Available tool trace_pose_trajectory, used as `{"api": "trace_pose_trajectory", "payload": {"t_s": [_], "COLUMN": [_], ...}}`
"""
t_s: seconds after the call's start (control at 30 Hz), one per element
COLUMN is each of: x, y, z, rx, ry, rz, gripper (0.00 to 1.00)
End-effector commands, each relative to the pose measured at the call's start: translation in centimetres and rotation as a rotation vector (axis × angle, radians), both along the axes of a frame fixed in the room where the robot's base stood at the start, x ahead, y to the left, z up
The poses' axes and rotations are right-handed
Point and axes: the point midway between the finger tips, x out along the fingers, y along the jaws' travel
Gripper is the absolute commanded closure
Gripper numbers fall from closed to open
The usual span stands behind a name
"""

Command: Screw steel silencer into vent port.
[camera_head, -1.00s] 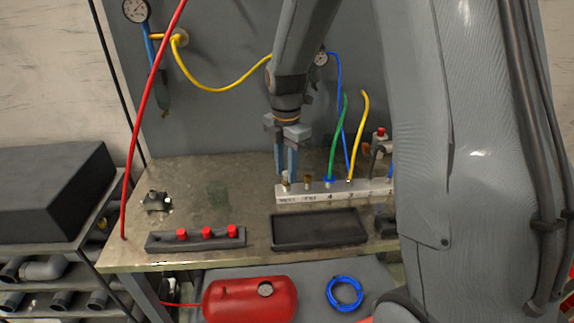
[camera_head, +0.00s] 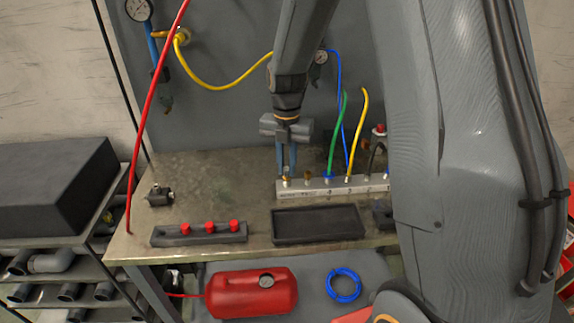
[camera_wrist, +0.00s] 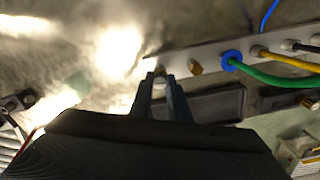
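My gripper (camera_head: 287,170) points down at the left end of the pale manifold block (camera_head: 335,185), over the vent port. Its two blue-grey fingers also show in the wrist view (camera_wrist: 160,85). A small pale metal piece, seemingly the steel silencer (camera_wrist: 160,71), is between the fingertips, and the fingers appear closed on it. How deep the silencer sits in the port is hidden.
Green (camera_head: 338,135), yellow (camera_head: 360,125) and blue hoses rise from the manifold right of my gripper. A black tray (camera_head: 318,224) lies in front. A holder with red caps (camera_head: 210,228) and a small dark fixture (camera_head: 160,196) are left. The bench's left middle is clear.

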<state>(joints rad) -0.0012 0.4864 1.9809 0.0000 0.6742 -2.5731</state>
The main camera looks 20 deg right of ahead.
Motion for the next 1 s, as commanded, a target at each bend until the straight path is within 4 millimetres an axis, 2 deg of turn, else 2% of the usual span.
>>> {"api": "trace_pose_trajectory", "payload": {"t_s": [0.17,0.27,1.0], "x": [-0.03,-0.09,-0.09], "y": [-0.01,0.0,0.0], "z": [0.03,0.09,0.02], "rx": [0.0,0.0,0.0], "ry": [0.0,0.001,0.001], "rz": [-0.022,-0.116,-1.076], "gripper": [1.0,1.0,1.0]}}
